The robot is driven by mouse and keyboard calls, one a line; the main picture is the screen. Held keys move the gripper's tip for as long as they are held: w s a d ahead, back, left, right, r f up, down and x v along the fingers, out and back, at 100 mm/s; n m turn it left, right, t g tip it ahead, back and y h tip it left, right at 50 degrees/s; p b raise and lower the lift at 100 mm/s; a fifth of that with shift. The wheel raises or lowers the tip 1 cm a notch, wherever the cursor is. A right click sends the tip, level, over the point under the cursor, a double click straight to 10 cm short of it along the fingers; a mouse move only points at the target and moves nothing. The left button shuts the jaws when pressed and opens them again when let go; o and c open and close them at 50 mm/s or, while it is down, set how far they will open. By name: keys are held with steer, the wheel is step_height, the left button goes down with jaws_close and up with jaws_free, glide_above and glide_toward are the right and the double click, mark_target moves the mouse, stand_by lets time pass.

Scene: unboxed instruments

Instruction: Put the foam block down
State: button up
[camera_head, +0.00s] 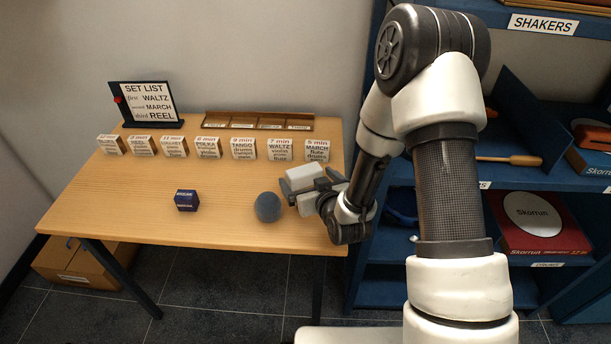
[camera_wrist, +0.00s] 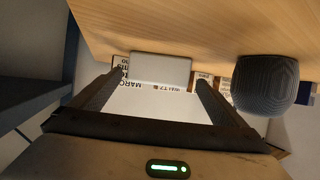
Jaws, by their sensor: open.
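The foam block appears to be the plain light grey block (camera_head: 304,174) at the right part of the wooden table. It also shows in the wrist view (camera_wrist: 160,67), between the tips of my fingers. My gripper (camera_head: 314,186) is open around it, and in the wrist view (camera_wrist: 160,80) narrow gaps seem to show on both sides of the block. The block's underside is hidden, so I cannot tell for sure whether it touches the tabletop.
A dark grey rounded speaker (camera_head: 267,207) stands close left of my gripper. A small blue box (camera_head: 186,200) is farther left. Several white lettered cards (camera_head: 243,149) line the back, before a wooden tray (camera_head: 258,121) and set-list sign (camera_head: 148,101). Blue shelves (camera_head: 400,172) stand right.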

steer(key=v, duration=0.2)
steer(key=p+v, duration=0.1)
steer(key=v, duration=0.2)
steer(key=p+v, duration=0.1)
steer(key=v, duration=0.2)
steer(key=shift+w+a+r, duration=0.1)
steer(key=shift+w+r, duration=0.05)
steer(key=shift+r, duration=0.15)
steer(key=shift+s+d+p, duration=0.35)
steer(key=shift+s+p, duration=0.45)
steer(key=shift+p, duration=0.35)
